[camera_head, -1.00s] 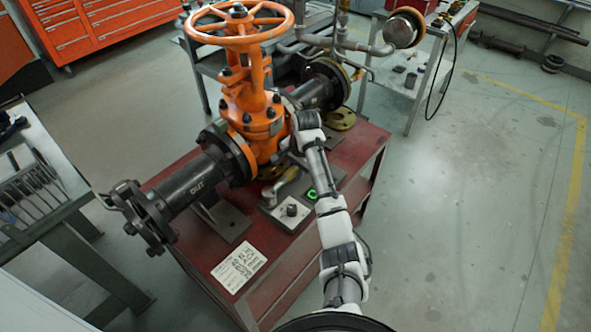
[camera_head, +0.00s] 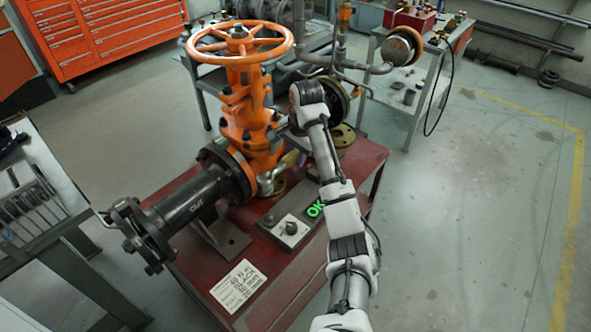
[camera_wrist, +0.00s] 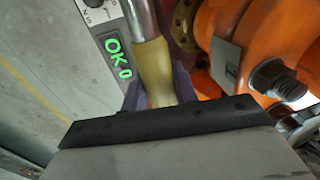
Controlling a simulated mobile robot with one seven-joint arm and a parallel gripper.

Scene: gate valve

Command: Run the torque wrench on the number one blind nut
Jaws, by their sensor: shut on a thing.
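The torque wrench shows in the wrist view as a tan handle (camera_wrist: 154,72) with a chrome shaft (camera_wrist: 141,18) running up out of frame. My gripper (camera_wrist: 158,90) is shut on the handle, one dark finger on each side. In the head view my arm hides most of the gripper and wrench. The orange gate valve (camera_head: 247,108) stands on its pipe, with a black flange (camera_head: 228,172) in front. In the wrist view a large nut on a stud (camera_wrist: 280,82) shows on the orange body. I cannot tell which nut is number one, nor see the wrench's working end.
A grey box with a knob (camera_head: 292,228) and a display reading green "OK" (camera_head: 316,209) sits on the red bench (camera_head: 205,275), beside a printed card (camera_head: 238,286). A tool table (camera_head: 40,215) stands left, a grey cart (camera_head: 415,100) behind right. Floor on the right is clear.

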